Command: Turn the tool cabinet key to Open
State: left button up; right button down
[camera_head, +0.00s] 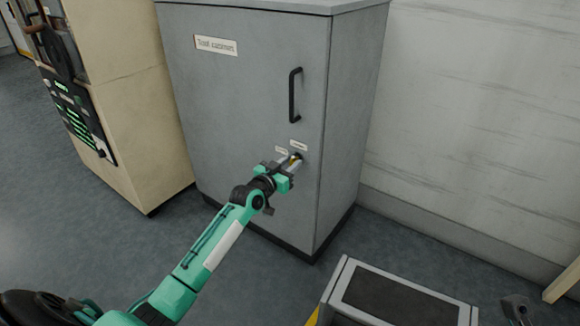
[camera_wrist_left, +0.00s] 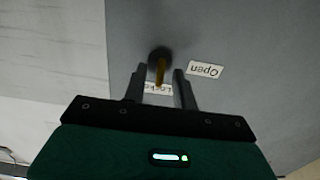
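The grey tool cabinet (camera_head: 250,110) stands upright with its door shut. A brass key (camera_wrist_left: 160,70) sits in the dark round lock (camera_wrist_left: 159,55) on the door. In the left wrist view its bow lines up toward the partly hidden label (camera_wrist_left: 158,89), not toward the "Open" label (camera_wrist_left: 206,69), which appears upside down at the right. My left gripper (camera_wrist_left: 159,88) is open, with one finger on each side of the key and visible gaps to it. In the head view my left gripper (camera_head: 291,167) is at the lock, hiding part of it. My right gripper is not in view.
A black bar handle (camera_head: 295,95) sticks out above the lock. A beige machine (camera_head: 130,100) stands to the left. A grey box with a dark top (camera_head: 400,295) is at the bottom right. Open floor (camera_head: 110,240) lies left of my arm.

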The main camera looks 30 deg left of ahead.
pick_arm(q)
jog(key=shift+w, duration=0.15)
grip_shut()
